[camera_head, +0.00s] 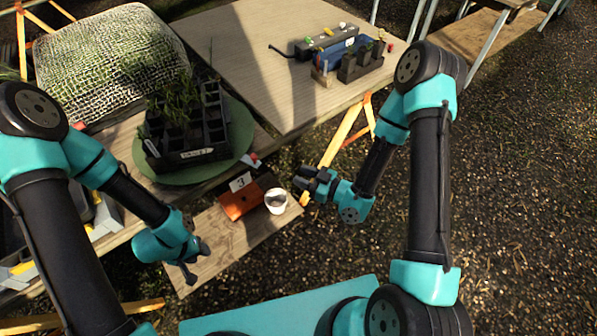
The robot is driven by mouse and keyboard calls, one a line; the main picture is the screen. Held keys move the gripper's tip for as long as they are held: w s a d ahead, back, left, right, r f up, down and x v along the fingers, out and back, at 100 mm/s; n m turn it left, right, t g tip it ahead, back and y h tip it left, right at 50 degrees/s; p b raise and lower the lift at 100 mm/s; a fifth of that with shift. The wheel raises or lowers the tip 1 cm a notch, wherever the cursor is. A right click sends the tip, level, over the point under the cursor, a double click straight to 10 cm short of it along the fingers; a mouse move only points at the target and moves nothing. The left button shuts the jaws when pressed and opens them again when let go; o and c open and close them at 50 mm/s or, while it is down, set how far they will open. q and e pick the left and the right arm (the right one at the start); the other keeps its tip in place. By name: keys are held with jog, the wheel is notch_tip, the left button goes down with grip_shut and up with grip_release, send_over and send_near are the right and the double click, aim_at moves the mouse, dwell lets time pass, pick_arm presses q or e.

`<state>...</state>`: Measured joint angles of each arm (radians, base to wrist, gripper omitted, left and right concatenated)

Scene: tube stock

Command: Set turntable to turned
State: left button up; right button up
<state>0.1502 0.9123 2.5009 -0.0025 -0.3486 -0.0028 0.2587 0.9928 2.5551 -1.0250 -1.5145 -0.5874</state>
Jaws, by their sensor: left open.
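The turntable (236,158) is a green round disc on the wooden table at left centre. A black multi-cell plant tray (187,153) stands on it, with leafy green seedlings and a white label on its near face. My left gripper (190,276) is below and in front of the turntable, over the low wooden board, apart from the disc and open. My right gripper (303,180) is right of the white cup and apart from the turntable; its finger gap is too small to read. The far left part of the disc is hidden by the tray and plants.
An orange block (241,204) with a "3" card and a white cup (276,201) sit on the low wooden board (215,250). A netted mound (110,60) is behind the turntable. Dark pots (355,66) and a blue box stand on the far table (245,50).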

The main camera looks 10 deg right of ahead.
jog(key=shift+w+a+m, duration=0.1)
jog(key=shift+w+m, duration=0.2)
jog(key=shift+w, duration=0.25)
jog(key=c, duration=0.3)
jog(key=w+m+g+y, duration=0.1)
jog(key=w, duration=0.2)
jog(key=w+m+g+y, duration=0.1)
jog(key=w+g+y, duration=0.1)
jog(key=w, duration=0.1)
jog(key=w+m+g+y, duration=0.1)
jog(key=w+g+y, duration=0.1)
jog(key=shift+w+a+r+m, duration=0.3)
jog(key=shift+w+r+m, duration=0.1)
grip_shut()
jog(key=w+d+f+m+g+h, duration=0.1)
jog(key=w+d+m+g, duration=0.2)
jog(key=w+g, duration=0.3)
jog(key=shift+w+m+g, duration=0.35)
jog(key=shift+m+g, duration=0.35)
jog(key=shift+m, duration=0.1)
jog(key=shift+f, duration=0.1)
